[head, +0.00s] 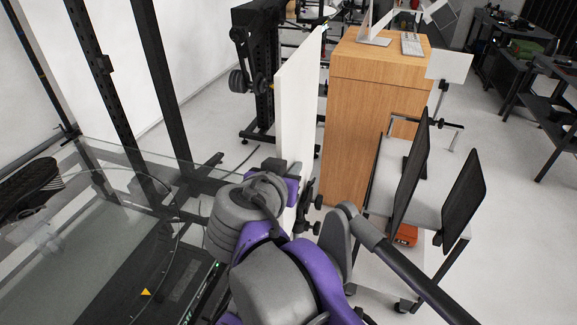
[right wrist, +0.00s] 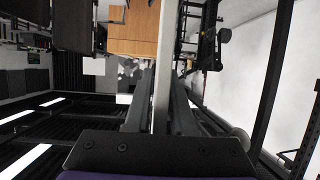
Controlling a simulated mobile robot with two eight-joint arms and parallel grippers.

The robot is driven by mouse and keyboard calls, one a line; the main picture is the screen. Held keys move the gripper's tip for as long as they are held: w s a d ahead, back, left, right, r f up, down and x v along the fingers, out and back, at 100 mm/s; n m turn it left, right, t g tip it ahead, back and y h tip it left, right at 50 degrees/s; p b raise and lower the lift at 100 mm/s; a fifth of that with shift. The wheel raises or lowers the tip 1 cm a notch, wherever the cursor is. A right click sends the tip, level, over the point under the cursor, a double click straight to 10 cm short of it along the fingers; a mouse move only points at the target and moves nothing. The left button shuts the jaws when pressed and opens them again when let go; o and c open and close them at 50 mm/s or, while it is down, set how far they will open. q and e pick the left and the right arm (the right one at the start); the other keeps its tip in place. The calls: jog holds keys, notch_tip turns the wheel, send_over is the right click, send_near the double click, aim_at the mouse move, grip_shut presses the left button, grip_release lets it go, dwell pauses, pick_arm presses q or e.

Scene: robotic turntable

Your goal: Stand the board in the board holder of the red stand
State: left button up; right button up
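The board (head: 297,110) is a tall white panel, upright and seen nearly edge-on in the middle of the head view. My right gripper (head: 287,180) is at its lower near edge, with its fingers mostly hidden by my purple and grey wrist. In the right wrist view, the board (right wrist: 165,40) runs between the two grey fingers of my right gripper (right wrist: 162,85), which close on it from both sides. I cannot make out the red stand or its board holder for certain in either view. My left gripper is not in view.
A black rack with dumbbells (head: 258,75) is behind the board, left. A transparent panel (head: 60,245) fills the lower left.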

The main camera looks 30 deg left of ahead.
jog(key=o, duration=0.3)
jog(key=v, duration=1)
jog(key=shift+s+d+r, duration=0.1)
jog(key=shift+s+r, duration=0.1)
jog(key=shift+s, duration=0.15)
